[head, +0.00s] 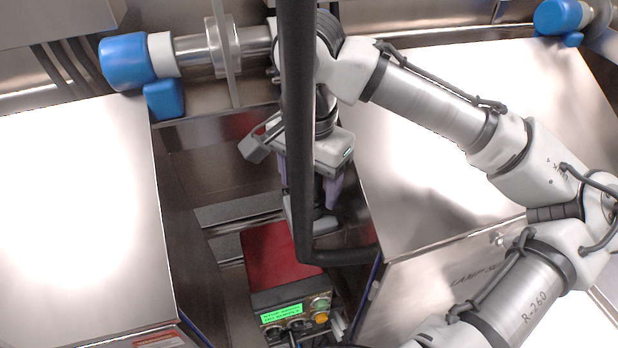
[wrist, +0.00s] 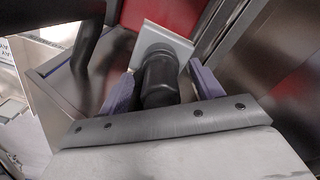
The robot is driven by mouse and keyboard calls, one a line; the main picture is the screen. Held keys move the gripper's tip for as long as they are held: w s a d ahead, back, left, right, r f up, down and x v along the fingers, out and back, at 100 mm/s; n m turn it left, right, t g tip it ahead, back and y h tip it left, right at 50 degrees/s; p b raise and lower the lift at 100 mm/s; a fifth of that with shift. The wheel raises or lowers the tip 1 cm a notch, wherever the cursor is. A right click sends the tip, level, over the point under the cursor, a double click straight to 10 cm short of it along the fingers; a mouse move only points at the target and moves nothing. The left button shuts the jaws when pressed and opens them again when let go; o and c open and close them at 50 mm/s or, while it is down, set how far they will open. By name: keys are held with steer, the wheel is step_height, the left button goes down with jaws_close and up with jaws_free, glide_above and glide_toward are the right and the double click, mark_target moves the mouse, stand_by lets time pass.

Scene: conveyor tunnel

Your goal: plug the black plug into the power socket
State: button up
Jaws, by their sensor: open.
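In the wrist view, the black plug (wrist: 160,80) is a dark, rounded cylinder between the two purple fingers of my gripper (wrist: 162,88). The fingers are open, one on each side of it, and some gap shows beside it. The plug's far end meets a light grey plate (wrist: 176,43); I cannot tell whether it is fixed to it. In the head view, my gripper (head: 312,186) points down behind a black bar, close above a grey metal piece (head: 325,224). The plug is mostly hidden there. I cannot make out the power socket for certain.
A thick black bar (head: 297,120) crosses in front of my gripper and bends right. A red-topped control box (head: 280,256) with a green display stands just below. Steel panels (head: 80,210) flank the narrow gap on both sides. Blue-capped rollers (head: 127,62) lie above.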

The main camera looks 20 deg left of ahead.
step_height(320, 180, up, 14)
steer(key=shift+f+b, duration=0.1)
steer(key=shift+b, duration=0.3)
stand_by(0.8)
